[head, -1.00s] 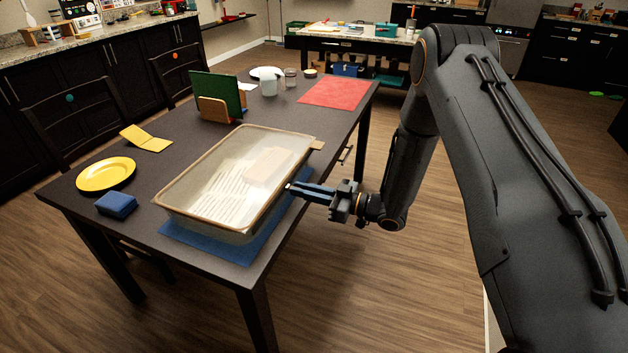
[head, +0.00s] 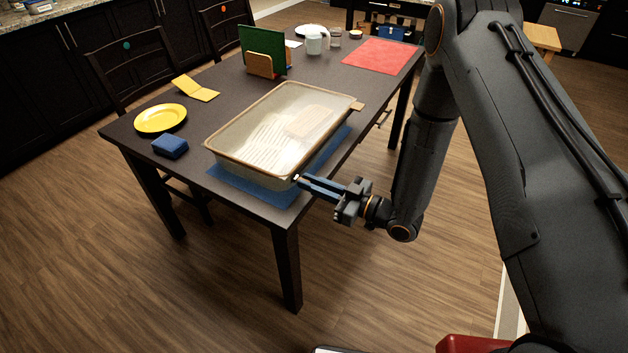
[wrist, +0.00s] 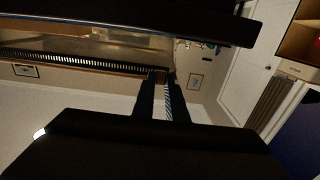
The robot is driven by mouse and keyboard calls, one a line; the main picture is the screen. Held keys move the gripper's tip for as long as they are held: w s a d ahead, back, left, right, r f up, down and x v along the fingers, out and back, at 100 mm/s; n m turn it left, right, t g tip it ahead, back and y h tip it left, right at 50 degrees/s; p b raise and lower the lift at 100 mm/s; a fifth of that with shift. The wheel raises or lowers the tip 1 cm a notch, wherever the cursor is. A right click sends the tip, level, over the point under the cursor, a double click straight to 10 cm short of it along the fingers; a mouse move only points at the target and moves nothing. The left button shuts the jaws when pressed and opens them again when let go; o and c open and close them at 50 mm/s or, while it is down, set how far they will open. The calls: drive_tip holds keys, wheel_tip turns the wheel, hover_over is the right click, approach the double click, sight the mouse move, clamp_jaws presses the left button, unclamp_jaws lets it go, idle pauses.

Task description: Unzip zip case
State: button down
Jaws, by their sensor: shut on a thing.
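The zip case (head: 262,118) is a large clear-topped box with a tan rim and papers showing inside. It lies flat on a blue mat (head: 252,192) on the dark table. My gripper (head: 301,180) reaches in from the right at the case's near right corner, its fingers shut on the zip pull. In the wrist view the fingers (wrist: 163,88) close around the small pull (wrist: 159,75), and a row of zip teeth (wrist: 70,62) runs left from it along the case edge. How far the zip is parted is not clear.
A blue sponge-like block (head: 170,146), a yellow plate (head: 160,119) and a yellow folded card (head: 196,89) lie left of the case. A green board in a wooden holder (head: 262,63) stands behind. A red mat (head: 382,54) lies far right. Floor is open in front.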

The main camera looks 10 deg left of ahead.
drive_tip(key=c, duration=1.8)
unclamp_jaws()
drive_tip(key=shift+o, duration=0.2)
drive_tip(key=b+v, duration=0.2)
drive_tip(key=v, duration=0.5)
drive_tip(key=shift+d, duration=0.4)
drive_tip(key=shift+s, duration=0.1)
